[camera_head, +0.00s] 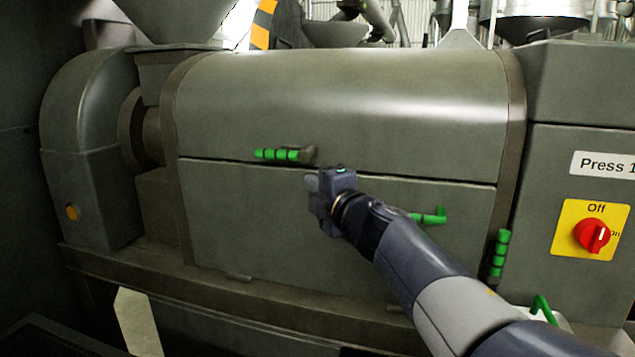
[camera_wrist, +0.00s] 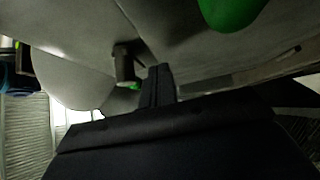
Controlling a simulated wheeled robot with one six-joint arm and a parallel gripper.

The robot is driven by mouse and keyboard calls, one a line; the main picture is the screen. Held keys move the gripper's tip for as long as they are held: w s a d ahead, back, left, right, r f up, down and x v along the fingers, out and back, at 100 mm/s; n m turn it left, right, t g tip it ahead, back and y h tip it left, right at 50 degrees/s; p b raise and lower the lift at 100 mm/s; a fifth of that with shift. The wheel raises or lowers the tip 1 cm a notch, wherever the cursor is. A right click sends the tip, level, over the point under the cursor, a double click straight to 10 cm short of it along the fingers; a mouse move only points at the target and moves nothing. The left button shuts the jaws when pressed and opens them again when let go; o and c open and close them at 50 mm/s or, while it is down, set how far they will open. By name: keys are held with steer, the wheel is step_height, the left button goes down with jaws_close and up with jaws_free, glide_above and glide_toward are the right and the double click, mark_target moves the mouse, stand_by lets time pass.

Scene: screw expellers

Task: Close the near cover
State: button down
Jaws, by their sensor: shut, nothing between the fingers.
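The near cover shows as a grey curved upper panel (camera_head: 340,100) and a grey lower panel (camera_head: 250,215) on the press. They meet along a thin dark seam; whether they are fully flush I cannot tell. A green-gripped handle (camera_head: 278,154) sits at the upper panel's lower edge. Another green handle (camera_head: 430,217) on the lower panel is partly hidden behind my arm. My gripper (camera_head: 320,188) is shut and empty, in front of the lower panel just below the seam, right of the upper handle. Contact with the panel is unclear. In the wrist view my gripper (camera_wrist: 160,82) points towards grey metal.
A green lever (camera_head: 500,253) stands at the press's right end, with another green handle (camera_head: 543,308) lower down. A control box with a red switch (camera_head: 591,234) on a yellow plate is at the right. A rounded grey housing (camera_head: 90,150) stands at the left.

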steer(key=shift+w+d+r, duration=0.1)
steer(key=shift+w+d, duration=0.25)
steer(key=shift+w, duration=0.45)
steer(key=p, duration=0.1)
steer(key=w+p, duration=0.1)
steer(key=shift+d+r+p, duration=0.2)
steer(key=shift+r+p, duration=0.1)
steer(key=shift+p, duration=0.05)
steer(key=shift+w+d+m+p, duration=0.15)
steer(key=shift+w+m+p, duration=0.15)
steer(key=shift+p, duration=0.5)
